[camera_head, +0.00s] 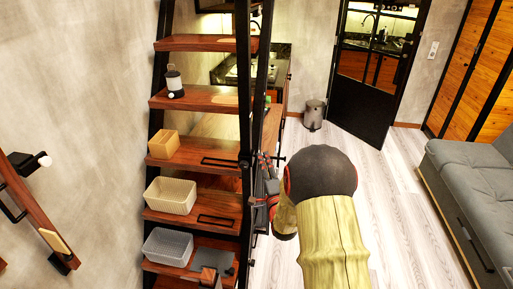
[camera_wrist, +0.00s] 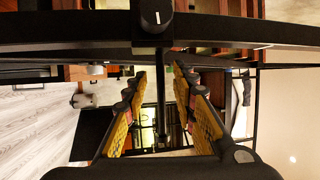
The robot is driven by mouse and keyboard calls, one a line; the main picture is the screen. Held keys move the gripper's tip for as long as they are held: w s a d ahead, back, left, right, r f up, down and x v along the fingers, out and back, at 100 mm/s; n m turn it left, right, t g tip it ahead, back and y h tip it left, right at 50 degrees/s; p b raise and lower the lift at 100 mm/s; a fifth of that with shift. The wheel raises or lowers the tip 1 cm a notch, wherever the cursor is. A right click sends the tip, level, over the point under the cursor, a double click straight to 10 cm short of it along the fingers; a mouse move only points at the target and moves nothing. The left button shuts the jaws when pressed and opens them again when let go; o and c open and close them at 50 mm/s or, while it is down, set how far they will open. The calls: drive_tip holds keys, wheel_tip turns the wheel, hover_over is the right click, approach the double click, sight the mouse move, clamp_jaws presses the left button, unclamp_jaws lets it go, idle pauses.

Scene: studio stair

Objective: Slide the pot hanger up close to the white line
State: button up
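In the wrist view, a black rounded piece with a small white mark (camera_wrist: 155,14) sits at the top centre, on a dark crossing bar. A thin black rod (camera_wrist: 162,95) hangs below it, and I take these as the pot hanger, though I cannot be sure. My gripper (camera_wrist: 160,76) is open, its yellow-padded fingers on either side of the rod in the picture; no contact shows. My arm hides most of my gripper there. I cannot make out a separate white line.
Wooden stair treads (camera_head: 205,95) hold a lantern (camera_head: 174,83), a tan box (camera_head: 164,145), a cream basket (camera_head: 171,196) and a grey basket (camera_head: 168,246). A black stair post (camera_head: 246,110) stands beside my arm. A grey sofa (camera_head: 470,190) is at right; floor between is clear.

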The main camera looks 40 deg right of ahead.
drive_tip(key=b+x, duration=0.1)
drive_tip(key=x, duration=0.6)
drive_tip(key=shift+w+b, duration=0.3)
drive_tip(key=shift+d+r, duration=0.1)
drive_tip(key=shift+d, duration=0.05)
drive_tip(key=c, duration=0.4)
clamp_jaws()
drive_tip(key=shift+s, duration=0.1)
